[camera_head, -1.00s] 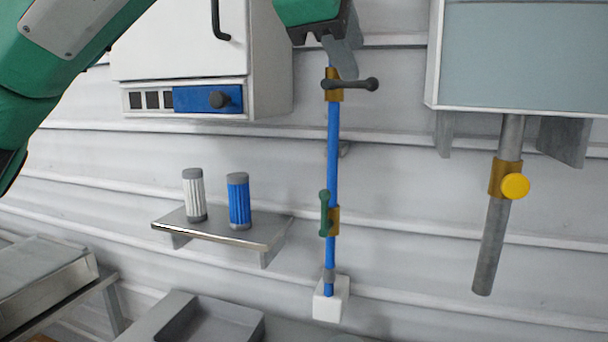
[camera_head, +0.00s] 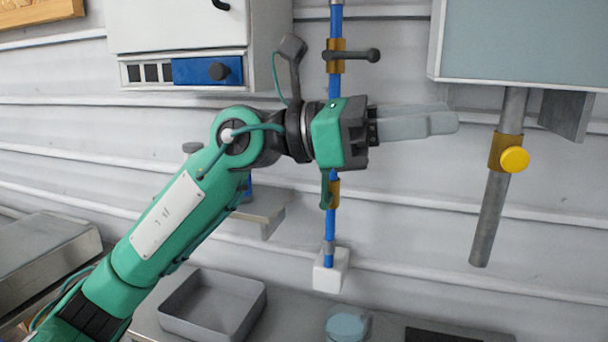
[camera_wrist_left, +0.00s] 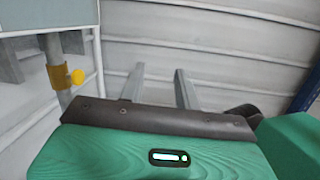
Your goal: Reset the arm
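My green left arm reaches in from the lower left of the head view. My left gripper (camera_head: 446,119) points right, in front of the wall, between the blue pipe and the grey spout. Its grey fingers overlap in the head view. In the left wrist view the left gripper (camera_wrist_left: 159,73) shows two fingers apart with only wall between them, so it is open and empty. My right gripper is in neither view.
A blue pipe (camera_head: 333,220) with valve handles stands behind the gripper. A grey spout (camera_head: 490,220) with a yellow knob (camera_head: 514,159) hangs at right. A white cabinet (camera_head: 180,30) is upper left. A small shelf (camera_head: 262,212) is partly hidden by my arm. A grey tray (camera_head: 245,318) lies below.

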